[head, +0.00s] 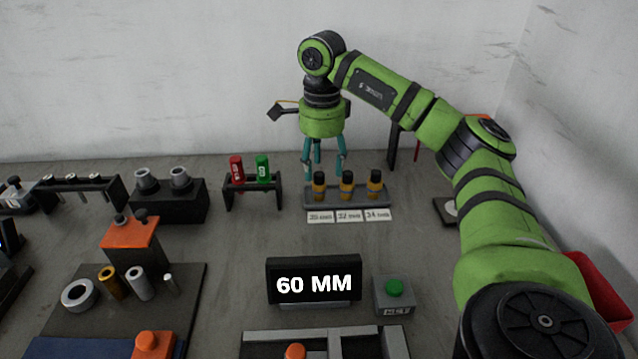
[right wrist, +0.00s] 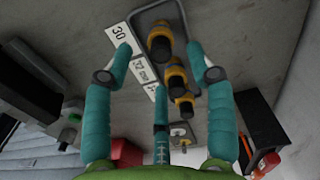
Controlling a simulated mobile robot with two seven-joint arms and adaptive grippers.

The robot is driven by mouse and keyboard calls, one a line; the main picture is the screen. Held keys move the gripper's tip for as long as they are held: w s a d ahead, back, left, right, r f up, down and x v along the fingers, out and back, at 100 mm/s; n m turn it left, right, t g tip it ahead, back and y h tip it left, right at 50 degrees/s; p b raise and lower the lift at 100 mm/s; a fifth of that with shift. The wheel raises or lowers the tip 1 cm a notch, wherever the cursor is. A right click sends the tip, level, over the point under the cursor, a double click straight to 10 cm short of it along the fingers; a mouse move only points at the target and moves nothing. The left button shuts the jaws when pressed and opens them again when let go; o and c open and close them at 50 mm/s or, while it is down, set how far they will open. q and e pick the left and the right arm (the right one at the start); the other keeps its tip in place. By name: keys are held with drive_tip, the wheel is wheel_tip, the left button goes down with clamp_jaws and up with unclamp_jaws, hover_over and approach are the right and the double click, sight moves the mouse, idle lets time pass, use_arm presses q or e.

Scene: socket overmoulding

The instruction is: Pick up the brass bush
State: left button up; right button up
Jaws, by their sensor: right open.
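The brass bush (head: 110,282) is a small gold-coloured hollow cylinder. It stands upright on a dark mat (head: 190,300) at the front left in the head view, between a wide steel ring (head: 78,294) and a steel sleeve (head: 139,283). My right gripper (head: 325,166) points down, open and empty, far to the right of and behind the bush, by the row of black-and-yellow pieces. In the right wrist view its teal fingers (right wrist: 160,52) are spread, with those pieces beyond them. The bush does not show there. My left gripper is out of view.
Three black-and-yellow pieces (head: 347,185) stand on a grey tray (head: 312,203) with size labels. A rack with a red and a green cylinder (head: 262,170) stands left of it. A 60 MM display (head: 314,258) and a green-button box (head: 394,305) stand in front.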

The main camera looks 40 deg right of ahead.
sight(319, 174)
drive_tip(key=f, duration=0.4)
drive_tip(key=shift+w+a+f, duration=0.1)
drive_tip(key=shift+w+f, duration=0.1)
drive_tip(key=shift+f, duration=0.05)
drive_tip(key=c, duration=1)
drive_tip(key=shift+r, duration=0.1)
drive_tip(key=shift+c, duration=0.2)
